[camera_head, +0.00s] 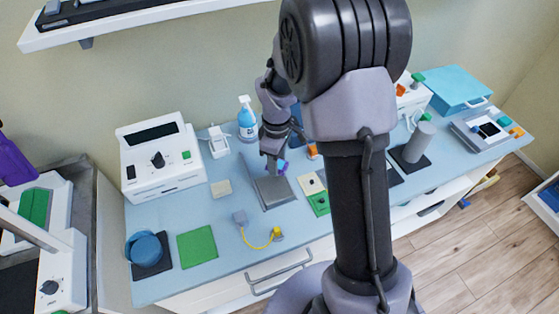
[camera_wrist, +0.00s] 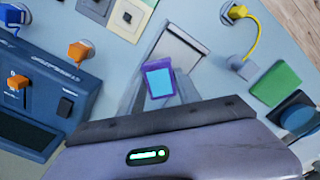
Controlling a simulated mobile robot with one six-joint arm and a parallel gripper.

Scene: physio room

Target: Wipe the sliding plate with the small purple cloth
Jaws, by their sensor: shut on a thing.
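The small purple cloth (camera_wrist: 158,80) shows in the wrist view as a small block with a purple edge and a light blue face. It also shows in the head view (camera_head: 282,166) as a small blue and purple patch at my gripper's tip. My gripper (camera_head: 274,162) is shut on the cloth, and its fingers are mostly hidden. The sliding plate is a grey panel on the table in the head view (camera_head: 273,193), below my gripper. In the wrist view the plate (camera_wrist: 178,50) lies behind the cloth. I cannot tell whether the cloth touches it.
A white device with a dial (camera_head: 160,158) stands left of the plate, and a spray bottle (camera_head: 247,116) behind it. A yellow cable (camera_head: 258,243) and green pad (camera_head: 197,247) lie in front. A blue device (camera_wrist: 38,95) stands close in the wrist view.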

